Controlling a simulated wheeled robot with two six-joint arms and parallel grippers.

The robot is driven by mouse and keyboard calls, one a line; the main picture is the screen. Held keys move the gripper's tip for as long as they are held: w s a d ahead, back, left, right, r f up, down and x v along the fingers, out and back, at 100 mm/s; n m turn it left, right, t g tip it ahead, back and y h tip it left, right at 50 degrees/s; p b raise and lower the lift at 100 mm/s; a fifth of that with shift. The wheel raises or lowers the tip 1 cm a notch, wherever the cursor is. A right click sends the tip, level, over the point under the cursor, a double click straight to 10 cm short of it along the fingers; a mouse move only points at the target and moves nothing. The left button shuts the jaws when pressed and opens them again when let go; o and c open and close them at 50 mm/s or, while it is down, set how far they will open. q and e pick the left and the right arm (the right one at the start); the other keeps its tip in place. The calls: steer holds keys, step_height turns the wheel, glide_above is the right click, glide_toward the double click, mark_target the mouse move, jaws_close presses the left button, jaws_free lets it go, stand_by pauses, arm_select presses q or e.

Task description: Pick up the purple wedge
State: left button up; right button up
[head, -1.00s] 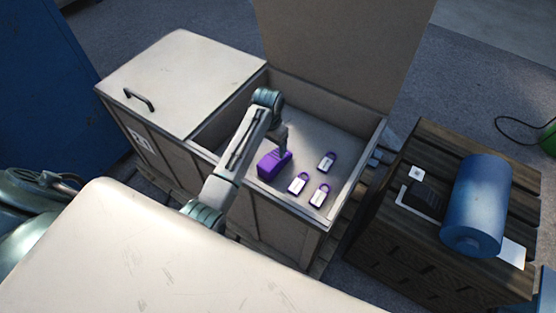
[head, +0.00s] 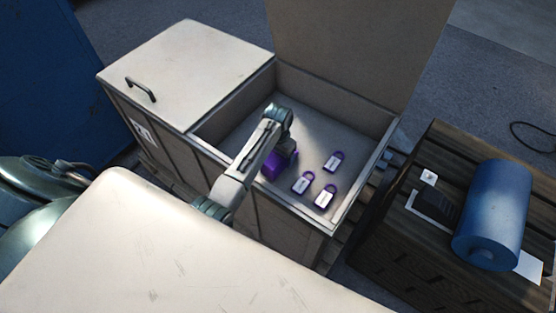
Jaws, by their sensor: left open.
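The purple wedge (head: 272,168) lies inside the open right part of the pale crate (head: 333,217), near its front wall. My left arm reaches over the front wall. My left gripper (head: 287,157) is open, at the wedge's upper right, and covers much of it. I cannot tell whether the fingers touch or straddle the wedge. My right gripper is not in view.
Several purple padlocks (head: 302,183) with white labels lie on the crate floor right of the wedge. The crate's left part has a closed lid (head: 190,65) with a handle. A blue roll (head: 493,215) lies on a dark wooden crate (head: 385,240) at the right.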

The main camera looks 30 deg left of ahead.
arm_select(q)
step_height(320, 180, down, 3)
steer(key=shift+r, duration=0.2)
steer(key=shift+f, duration=0.3)
steer(key=shift+c, duration=0.4)
steer(key=c, duration=1.4)
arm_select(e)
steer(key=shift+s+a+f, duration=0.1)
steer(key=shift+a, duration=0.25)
arm_select(q)
steer(key=shift+r, duration=0.1)
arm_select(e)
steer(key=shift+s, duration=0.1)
